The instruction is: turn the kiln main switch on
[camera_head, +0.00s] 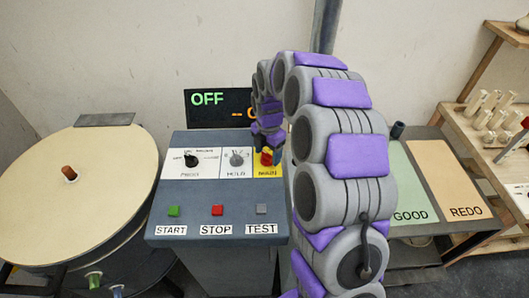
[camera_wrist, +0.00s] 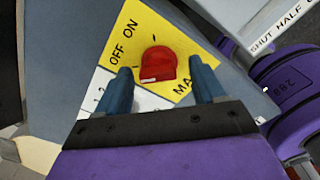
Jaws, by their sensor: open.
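The main switch is a red round knob (camera_wrist: 158,65) on a yellow plate (camera_wrist: 131,50) marked OFF and ON. In the wrist view a small white mark shows at the knob's lower edge; which label it points to I cannot tell. My gripper (camera_wrist: 160,68) is open, with one blue finger on each side of the knob; whether they touch it I cannot tell. In the head view the knob (camera_head: 266,157) shows at the right of the panel top, just below my gripper (camera_head: 269,146). The display (camera_head: 215,104) behind reads OFF, its right part hidden by my arm.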

